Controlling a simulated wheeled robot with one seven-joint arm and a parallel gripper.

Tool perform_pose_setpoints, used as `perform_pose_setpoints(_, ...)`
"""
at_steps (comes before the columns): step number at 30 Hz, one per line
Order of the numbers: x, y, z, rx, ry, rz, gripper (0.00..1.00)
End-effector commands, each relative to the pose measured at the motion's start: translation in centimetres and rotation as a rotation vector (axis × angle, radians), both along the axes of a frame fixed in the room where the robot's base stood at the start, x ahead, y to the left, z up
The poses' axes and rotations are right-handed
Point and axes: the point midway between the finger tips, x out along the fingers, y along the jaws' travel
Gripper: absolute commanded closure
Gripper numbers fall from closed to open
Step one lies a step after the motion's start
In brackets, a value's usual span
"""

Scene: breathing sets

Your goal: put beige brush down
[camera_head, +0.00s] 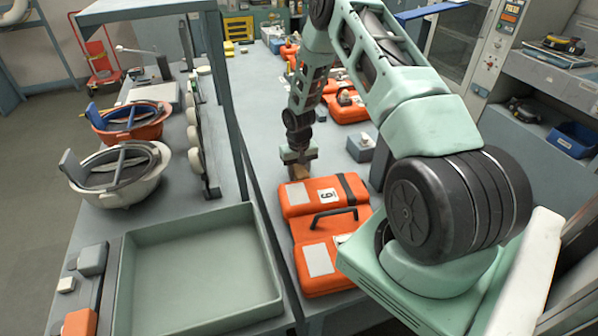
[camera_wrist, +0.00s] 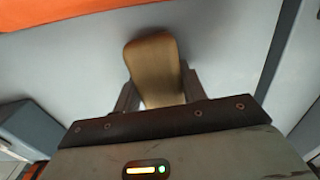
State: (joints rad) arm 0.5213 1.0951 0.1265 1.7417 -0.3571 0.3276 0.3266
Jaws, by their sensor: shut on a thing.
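The beige brush (camera_wrist: 153,62) shows in the wrist view as a tan block with a rounded end. My gripper (camera_wrist: 156,92) is shut on it, with a dark finger on each side. In the head view my gripper (camera_head: 298,162) points down over the grey bench, just behind the orange cases, and the brush (camera_head: 299,173) shows small and tan below it. I cannot tell whether the brush touches the bench top. The brush's underside is hidden.
An orange case (camera_head: 324,195) marked 9 lies just in front of my gripper. A small grey-blue box (camera_head: 361,148) stands to its right. An empty green tray (camera_head: 272,300) is at front left. Helmets (camera_head: 120,188) lie on the left bench. Bare bench lies around the brush.

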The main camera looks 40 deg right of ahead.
Motion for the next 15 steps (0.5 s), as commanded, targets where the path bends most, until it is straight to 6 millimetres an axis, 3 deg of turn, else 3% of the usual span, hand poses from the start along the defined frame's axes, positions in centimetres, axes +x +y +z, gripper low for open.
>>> perform_pose_setpoints(3, -0.04, 0.03, -0.7, 0.0, 0.0, 0.0, 0.8)
perform_pose_setpoints(4, -0.06, 0.04, -0.72, 0.0, 0.001, 0.0, 0.56)
perform_pose_setpoints(6, -0.09, 0.05, -0.7, 0.001, 0.0, 0.0, 0.38)
perform_pose_setpoints(15, -0.04, 0.43, -0.94, 0.007, 0.0, 0.001, 0.37)
